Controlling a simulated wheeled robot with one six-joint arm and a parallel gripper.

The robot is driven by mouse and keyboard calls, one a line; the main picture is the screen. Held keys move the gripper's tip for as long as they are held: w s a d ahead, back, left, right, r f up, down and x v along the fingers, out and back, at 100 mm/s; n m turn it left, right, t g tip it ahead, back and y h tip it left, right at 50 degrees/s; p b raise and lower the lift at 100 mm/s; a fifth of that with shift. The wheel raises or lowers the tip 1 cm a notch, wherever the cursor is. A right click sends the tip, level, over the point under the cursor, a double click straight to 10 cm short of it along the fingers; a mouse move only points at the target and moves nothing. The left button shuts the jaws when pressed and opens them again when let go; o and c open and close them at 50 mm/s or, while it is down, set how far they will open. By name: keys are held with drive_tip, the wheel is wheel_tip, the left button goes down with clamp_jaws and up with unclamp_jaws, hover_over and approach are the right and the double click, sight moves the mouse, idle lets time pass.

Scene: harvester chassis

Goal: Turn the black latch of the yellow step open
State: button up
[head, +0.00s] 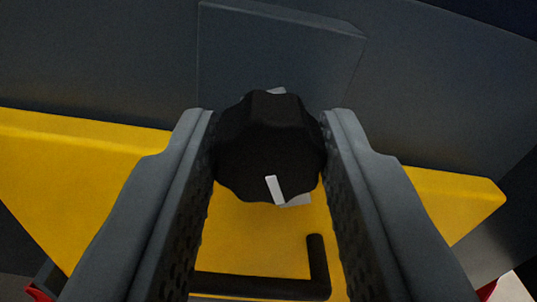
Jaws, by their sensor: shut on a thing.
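The black latch (262,140) is a lobed knob with a short white mark on its lower front, tilted slightly off vertical. It sits in the middle of the head view, in front of the yellow step (80,175). My gripper (268,135) is shut on the latch, with one finger touching its left side and one its right. A small light grey piece shows just above the latch and another just below it. The fingers hide parts of the yellow step.
A black bent bar (265,287) runs across the yellow step below the latch, its short end pointing up at right. A dark grey panel (285,50) stands behind the latch. Small red parts show at the lower left and lower right edges.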

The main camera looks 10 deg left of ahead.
drive_tip(key=n, duration=0.6)
drive_tip(key=shift+n, duration=0.3)
drive_tip(key=n, duration=0.6)
drive_tip(key=shift+f+n, duration=0.1)
drive_tip(key=shift+n, duration=0.2)
drive_tip(key=o, duration=1)
drive_tip(key=shift+a, duration=0.1)
drive_tip(key=shift+c, duration=0.2)
drive_tip(key=v, duration=1.7)
drive_tip(key=shift+s, duration=0.2)
